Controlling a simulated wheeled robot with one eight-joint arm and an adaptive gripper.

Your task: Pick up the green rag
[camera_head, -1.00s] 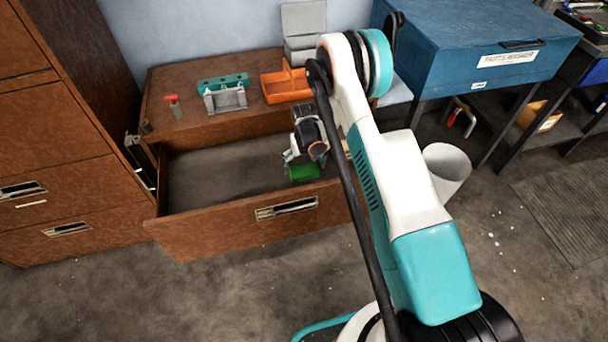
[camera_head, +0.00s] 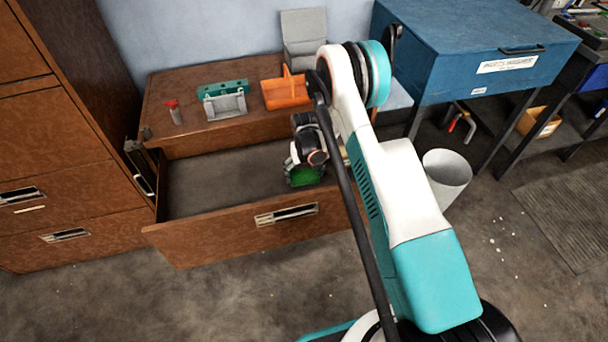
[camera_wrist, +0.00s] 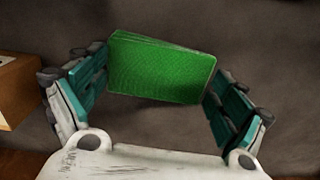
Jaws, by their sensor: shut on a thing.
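The green rag (camera_head: 305,176) is a flat folded block at the right side of the open brown drawer. In the wrist view the rag (camera_wrist: 162,68) sits between the two teal fingers of my gripper (camera_wrist: 160,85), its left edge against the left finger and its right edge by the right finger. My gripper (camera_head: 303,168) is shut on the rag inside the drawer area. In the head view my wrist hides part of the rag. I cannot tell whether the rag is clear of the drawer floor.
The open drawer (camera_head: 215,227) has its front panel towards me and looks otherwise empty. On the cabinet top are an orange caddy (camera_head: 287,92), a grey and teal fixture (camera_head: 225,101) and a red-topped item (camera_head: 174,111). A white bin (camera_head: 446,173) stands to the right.

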